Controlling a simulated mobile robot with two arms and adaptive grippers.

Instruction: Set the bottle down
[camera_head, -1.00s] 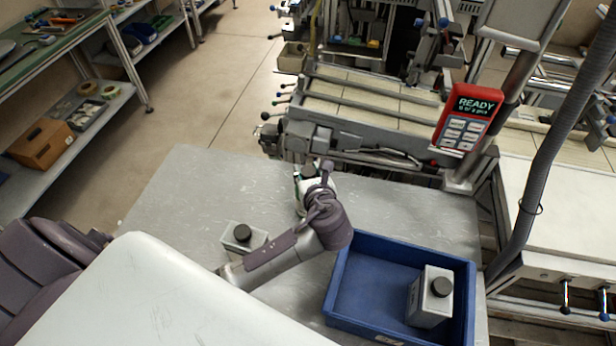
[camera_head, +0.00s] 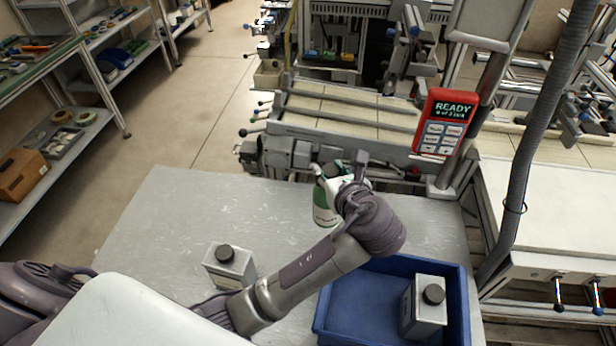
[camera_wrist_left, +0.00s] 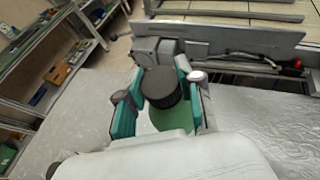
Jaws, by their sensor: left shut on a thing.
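My left gripper (camera_head: 342,180) is shut on a bottle (camera_head: 324,208) with a green and white body, at the far side of the grey table (camera_head: 180,215). In the left wrist view, the bottle's black cap (camera_wrist_left: 162,87) and green shoulder (camera_wrist_left: 172,118) show between the teal-padded fingers of the gripper (camera_wrist_left: 160,100). The bottle looks roughly upright. Whether its base touches the table cannot be told. My right gripper is not in view.
A blue tray (camera_head: 345,272) stands at the table's front right with a grey, black-capped container (camera_head: 424,308) in it. A similar container (camera_head: 230,266) stands on the table at front left. A machine (camera_head: 300,150) borders the far edge. The table's left part is clear.

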